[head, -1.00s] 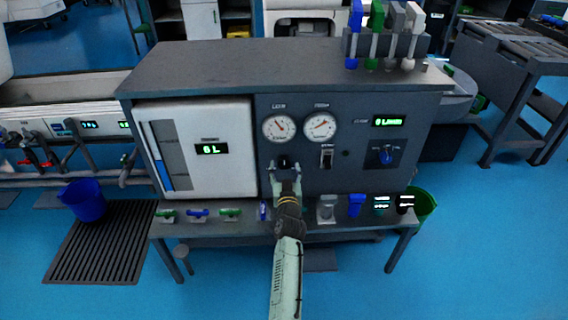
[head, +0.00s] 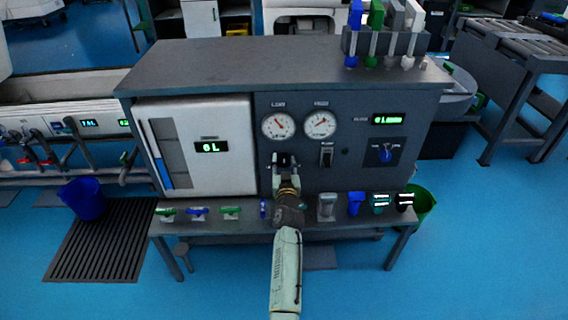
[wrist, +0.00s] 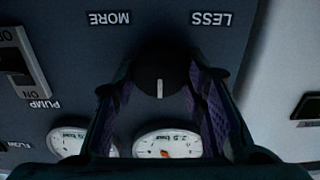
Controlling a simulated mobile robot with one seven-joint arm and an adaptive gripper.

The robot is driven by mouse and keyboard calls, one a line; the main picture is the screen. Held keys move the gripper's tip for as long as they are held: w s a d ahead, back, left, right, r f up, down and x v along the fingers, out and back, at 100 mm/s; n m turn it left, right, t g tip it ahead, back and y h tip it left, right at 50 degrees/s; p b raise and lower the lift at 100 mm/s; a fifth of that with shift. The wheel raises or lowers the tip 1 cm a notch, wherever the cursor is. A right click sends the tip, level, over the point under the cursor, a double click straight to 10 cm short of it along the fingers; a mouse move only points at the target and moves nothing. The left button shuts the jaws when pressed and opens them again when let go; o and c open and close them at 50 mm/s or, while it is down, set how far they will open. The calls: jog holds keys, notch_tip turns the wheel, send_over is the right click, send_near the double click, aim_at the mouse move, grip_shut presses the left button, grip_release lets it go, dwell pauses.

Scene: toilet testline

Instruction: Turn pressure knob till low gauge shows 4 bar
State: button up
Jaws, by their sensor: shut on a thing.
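The black pressure knob (wrist: 160,68) sits on the dark panel between the fingers of my gripper (wrist: 159,80) in the wrist view. Its white mark points toward the gauges. MORE and LESS labels show upside down beside it. In the head view my gripper (head: 285,161) is shut around the knob, below the gauges, and mostly hides it. The low gauge (head: 279,125) is the left white dial; its needle points to the upper left, and its figures are too small to read. In the wrist view the low gauge (wrist: 168,143) is partly covered by my gripper.
The second gauge (head: 319,124) is to the right, above the pump switch (head: 326,157). A blue dial (head: 385,154) and a green flow display (head: 388,119) are farther right. A white tank door (head: 205,170) is left. Several small fittings line the shelf below.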

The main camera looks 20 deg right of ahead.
jog(key=c, duration=0.4)
jog(key=shift+m, duration=0.3)
jog(key=m+b, duration=0.1)
jog(key=m, duration=0.5)
jog(key=shift+d+f, duration=0.1)
jog(key=m, duration=0.4)
jog(key=shift+m, duration=0.3)
jog(key=shift+d+f+m+p, duration=0.1)
jog(key=shift+m+p, duration=0.35)
jog(key=shift+m, duration=1.85)
jog(key=shift+s, duration=0.1)
jog(key=o, duration=1.2)
